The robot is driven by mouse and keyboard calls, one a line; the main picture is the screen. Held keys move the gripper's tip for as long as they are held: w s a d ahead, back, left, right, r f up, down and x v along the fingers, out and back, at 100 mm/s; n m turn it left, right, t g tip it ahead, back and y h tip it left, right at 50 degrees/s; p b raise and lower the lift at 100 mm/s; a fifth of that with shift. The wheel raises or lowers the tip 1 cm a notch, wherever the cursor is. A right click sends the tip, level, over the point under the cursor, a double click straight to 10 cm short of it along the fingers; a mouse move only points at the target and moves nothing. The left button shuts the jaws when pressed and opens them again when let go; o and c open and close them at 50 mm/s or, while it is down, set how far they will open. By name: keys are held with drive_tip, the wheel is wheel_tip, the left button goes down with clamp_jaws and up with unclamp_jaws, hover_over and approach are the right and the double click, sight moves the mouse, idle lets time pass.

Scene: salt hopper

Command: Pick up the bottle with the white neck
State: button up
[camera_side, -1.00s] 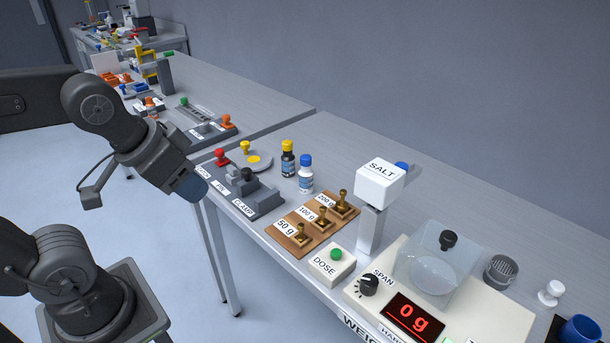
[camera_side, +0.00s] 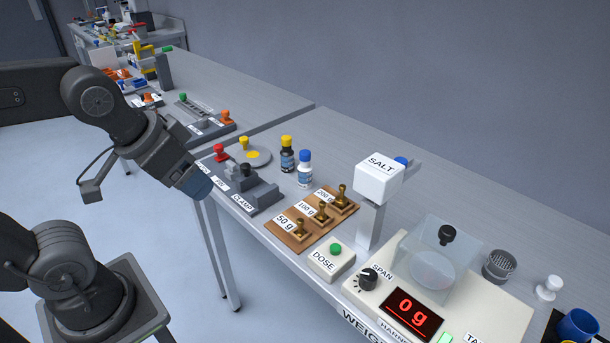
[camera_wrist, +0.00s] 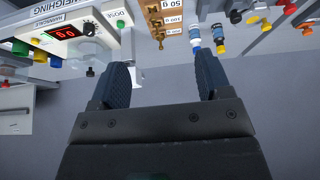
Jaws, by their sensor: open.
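The white-necked bottle (camera_side: 305,172) stands upright on the bench. It has a blue cap and a blue label, and it also shows in the wrist view (camera_wrist: 195,35), upside down there. My gripper (camera_side: 196,184) is left of the bottle in the side view, over the bench's front edge and apart from it. In the wrist view my gripper (camera_wrist: 160,82) has its two dark fingers spread with nothing between them. The bottle appears beyond the tip of the right-hand finger.
A dark bottle with a yellow cap (camera_side: 287,157) stands close left of the white-necked one. The clamp fixture (camera_side: 245,190) lies between gripper and bottles. Weights on a wooden board (camera_side: 312,222) and the salt hopper (camera_side: 378,183) stand to the right. Bench behind the bottles is clear.

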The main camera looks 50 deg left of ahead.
drive_tip(key=w+a+r+n+g, duration=0.2)
drive_tip(key=w+r+n, duration=0.25)
drive_tip(key=w, duration=0.55)
drive_tip(key=n+g, duration=0.4)
drive_tip(key=n, duration=0.9)
hover_over(305, 163)
drive_tip(key=a, duration=0.1)
wheel_tip(305, 163, down, 10)
drive_tip(key=shift+w+a+f, duration=0.25)
drive_tip(key=shift+w+f, duration=0.15)
drive_tip(key=shift+w, duration=0.2)
wheel_tip(305, 163, down, 8)
drive_tip(key=shift+f, duration=0.15)
drive_tip(key=shift+s+d+f, duration=0.1)
drive_tip(key=shift+d+f, duration=0.05)
drive_tip(key=shift+f, duration=1.2)
drive_tip(key=shift+d+f, duration=0.1)
drive_tip(key=shift+f, duration=1.2)
drive_tip(key=shift+c, duration=0.3)
